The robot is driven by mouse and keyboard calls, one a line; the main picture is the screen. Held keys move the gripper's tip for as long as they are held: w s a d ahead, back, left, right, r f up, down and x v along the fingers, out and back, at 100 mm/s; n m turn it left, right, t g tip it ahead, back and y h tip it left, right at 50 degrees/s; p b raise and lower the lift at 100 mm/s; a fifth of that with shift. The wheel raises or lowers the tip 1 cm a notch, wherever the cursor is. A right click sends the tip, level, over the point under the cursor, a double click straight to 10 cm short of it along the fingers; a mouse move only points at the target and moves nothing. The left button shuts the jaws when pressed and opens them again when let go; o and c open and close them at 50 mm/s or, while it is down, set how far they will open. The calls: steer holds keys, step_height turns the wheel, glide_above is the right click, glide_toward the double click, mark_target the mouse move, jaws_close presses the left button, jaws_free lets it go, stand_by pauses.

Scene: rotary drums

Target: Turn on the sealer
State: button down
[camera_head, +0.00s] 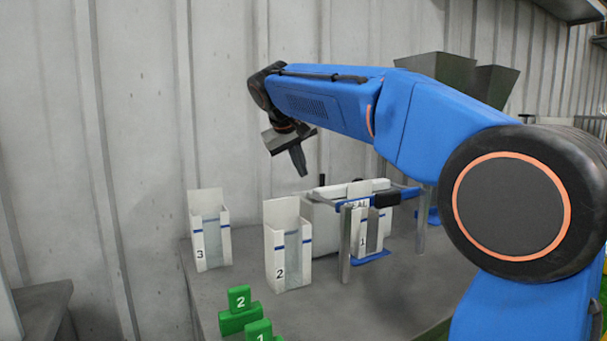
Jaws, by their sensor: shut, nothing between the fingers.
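What looks like the sealer is a low white machine (322,217) on the grey table, in the middle of the head view. A small dark upright piece shows at its upper left edge. A metal frame with a blue bar and a black block (387,199) stands in front of it and hides part of it. No switch can be made out. My gripper (302,172) is shut and empty. It points down, above and a little left of the machine, apart from it.
White boxes numbered 3 (210,240), 2 (287,254) and 1 (367,234) stand on the table (350,305). Box 1 is within the metal frame. Green numbered blocks (240,312) are at the front left. Grey hoppers (440,68) are behind my arm. A corrugated wall closes the back.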

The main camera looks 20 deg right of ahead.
steer(key=v, duration=0.7)
steer(key=shift+a+r, duration=0.2)
steer(key=shift+s, duration=0.15)
